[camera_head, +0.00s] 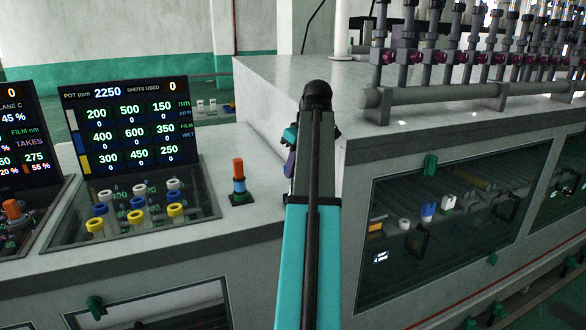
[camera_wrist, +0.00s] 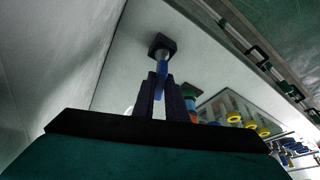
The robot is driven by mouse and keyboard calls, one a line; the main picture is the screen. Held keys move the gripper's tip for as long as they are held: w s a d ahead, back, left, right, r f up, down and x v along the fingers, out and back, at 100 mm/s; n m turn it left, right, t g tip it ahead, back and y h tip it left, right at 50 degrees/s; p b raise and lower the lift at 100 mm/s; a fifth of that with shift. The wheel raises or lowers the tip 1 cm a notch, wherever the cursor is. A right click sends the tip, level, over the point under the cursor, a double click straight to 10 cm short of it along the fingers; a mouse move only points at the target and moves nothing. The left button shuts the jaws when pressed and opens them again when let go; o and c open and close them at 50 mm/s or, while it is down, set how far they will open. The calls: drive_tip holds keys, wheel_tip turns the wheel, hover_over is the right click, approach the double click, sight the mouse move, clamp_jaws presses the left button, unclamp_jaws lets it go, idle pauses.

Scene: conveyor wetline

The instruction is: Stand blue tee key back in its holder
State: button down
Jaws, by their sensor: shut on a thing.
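In the wrist view my gripper (camera_wrist: 158,92) is shut on a blue key-like piece (camera_wrist: 162,75), which shows between its two dark fingers. The blue piece's far end meets a dark square holder (camera_wrist: 161,43) on the pale counter. I cannot tell whether it is seated in the holder or only in front of it. Its crossbar cannot be made out. In the head view my arm covers the blue key and its holder, and most of my gripper.
An orange-topped piece with a blue band (camera_head: 238,175) stands in a dark green holder (camera_head: 238,198) left of my arm. A glass-topped case (camera_head: 200,213) of capped jars and a screen (camera_head: 130,120) are further left. A pipe manifold (camera_head: 440,94) stands right.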

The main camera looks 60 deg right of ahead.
drive_tip(key=shift+f, duration=0.5)
drive_tip(key=c, duration=1.7)
unclamp_jaws()
drive_tip(key=shift+r, duration=0.1)
drive_tip(key=shift+v, duration=6.8)
drive_tip(key=shift+a, duration=0.1)
